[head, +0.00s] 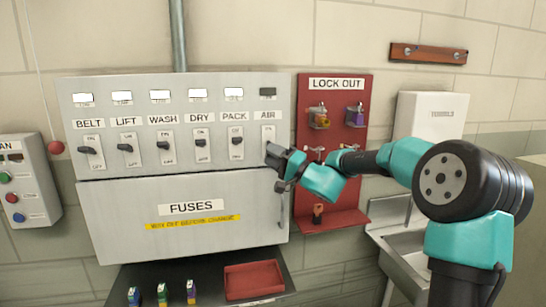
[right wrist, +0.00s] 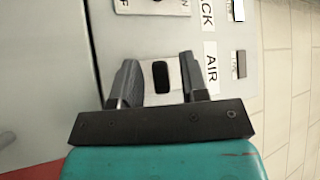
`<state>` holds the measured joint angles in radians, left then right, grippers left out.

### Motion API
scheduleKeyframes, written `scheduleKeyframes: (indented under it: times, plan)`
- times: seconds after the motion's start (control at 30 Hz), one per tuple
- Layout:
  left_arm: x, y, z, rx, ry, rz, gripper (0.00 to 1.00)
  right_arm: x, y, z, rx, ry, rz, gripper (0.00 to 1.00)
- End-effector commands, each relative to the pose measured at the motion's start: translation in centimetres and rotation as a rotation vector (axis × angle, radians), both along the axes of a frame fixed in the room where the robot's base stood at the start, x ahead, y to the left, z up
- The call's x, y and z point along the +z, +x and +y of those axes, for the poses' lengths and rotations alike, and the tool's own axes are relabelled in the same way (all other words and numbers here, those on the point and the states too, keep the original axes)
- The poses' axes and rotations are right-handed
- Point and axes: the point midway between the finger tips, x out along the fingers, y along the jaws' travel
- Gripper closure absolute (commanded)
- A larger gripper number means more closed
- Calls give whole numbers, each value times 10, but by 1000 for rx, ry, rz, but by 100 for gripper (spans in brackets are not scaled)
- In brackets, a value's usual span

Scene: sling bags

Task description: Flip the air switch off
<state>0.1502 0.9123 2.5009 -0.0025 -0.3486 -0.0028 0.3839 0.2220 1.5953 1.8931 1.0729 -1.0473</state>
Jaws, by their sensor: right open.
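The air switch (head: 268,132) is the rightmost of the row on the grey panel, under the AIR label. In the head view my right gripper (head: 275,158) covers its lower part and lever. In the right wrist view its black lever (right wrist: 161,76) shows between the two fingers of my right gripper (right wrist: 158,62), which is open with a gap on each side of the lever. Whether the lever touches anything deeper in is hidden. The small window above AIR (head: 268,91) is dark. My left gripper is not in view.
Several like switches, such as PACK (head: 236,141), stand to the left, with white windows above. The FUSES cover (head: 130,215) is below. A red lock-out board (head: 335,95) with padlocks is close on the right. A sink (head: 405,245) and shelf with a red tray (head: 253,280) are lower.

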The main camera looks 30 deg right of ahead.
Motion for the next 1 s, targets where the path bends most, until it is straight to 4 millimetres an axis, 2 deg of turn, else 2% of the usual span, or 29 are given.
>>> scheduleKeyframes:
  times: [0.17, 0.37, 1.0]
  plan:
    - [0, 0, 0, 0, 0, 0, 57, -1, -3, -2, 0, 0, 0, 60]
    - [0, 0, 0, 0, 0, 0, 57, -7, -19, -12, -2, 0, 0, 60]
    - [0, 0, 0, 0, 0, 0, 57, -49, -115, -70, -4, 0, 1, 60]
